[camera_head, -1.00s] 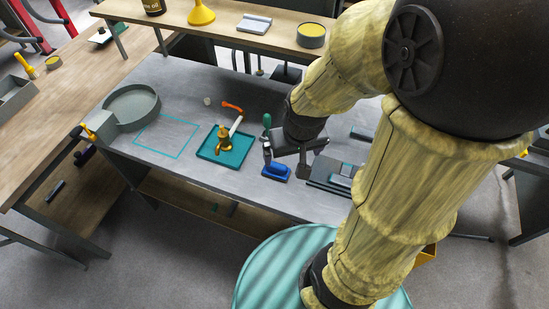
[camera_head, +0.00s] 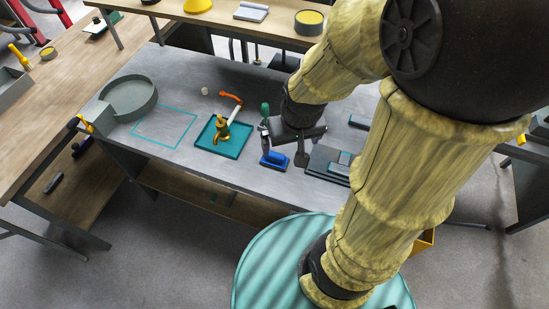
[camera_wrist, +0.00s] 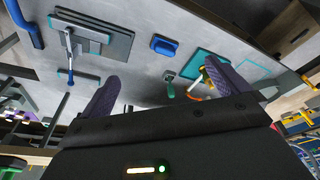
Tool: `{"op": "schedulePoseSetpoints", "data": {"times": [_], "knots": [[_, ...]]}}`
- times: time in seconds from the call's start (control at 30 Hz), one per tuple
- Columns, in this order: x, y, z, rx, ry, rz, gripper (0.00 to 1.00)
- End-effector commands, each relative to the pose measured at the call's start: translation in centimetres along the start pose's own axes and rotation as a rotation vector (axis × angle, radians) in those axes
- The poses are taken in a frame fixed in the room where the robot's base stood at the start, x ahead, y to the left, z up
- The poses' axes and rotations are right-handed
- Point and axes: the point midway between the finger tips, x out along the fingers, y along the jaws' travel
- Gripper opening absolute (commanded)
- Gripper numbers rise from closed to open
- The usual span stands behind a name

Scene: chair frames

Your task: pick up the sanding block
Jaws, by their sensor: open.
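The blue block (camera_head: 274,159), which looks like the sanding block, lies on the grey workbench (camera_head: 185,80). It also shows in the wrist view (camera_wrist: 164,45), upper middle, with a rounded blue top. My gripper (camera_head: 284,152) is open above the bench, close to the block in the head view, and partly overlaps it there. In the wrist view its two dark fingers (camera_wrist: 160,88) are spread wide with nothing between them. The block appears beyond the fingertips, apart from them.
A round grey dish (camera_head: 129,98) stands left.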

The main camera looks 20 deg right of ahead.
Motion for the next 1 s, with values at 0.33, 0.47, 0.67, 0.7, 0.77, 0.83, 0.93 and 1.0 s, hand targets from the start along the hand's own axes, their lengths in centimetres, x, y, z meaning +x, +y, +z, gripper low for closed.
{"op": "schedulePoseSetpoints", "data": {"times": [0.33, 0.47, 0.67, 0.7, 0.77, 0.83, 0.93, 1.0], "knots": [[1.9, 0.0, -1.2, 0.060, -0.023, 0.001, 1.00], [5.5, 0.0, -3.8, 0.194, -0.073, 0.007, 1.00], [11.9, 0.0, -8.5, 0.464, -0.172, 0.041, 1.00], [12.9, 0.0, -9.2, 0.508, -0.187, 0.049, 1.00], [13.9, 0.0, -10.0, 0.562, -0.205, 0.059, 1.00], [14.5, 0.0, -10.6, 0.604, -0.218, 0.068, 1.00], [14.6, 0.0, -11.0, 0.626, -0.225, 0.073, 1.00], [14.4, 0.0, -11.0, 0.626, -0.225, 0.073, 1.00]]}}
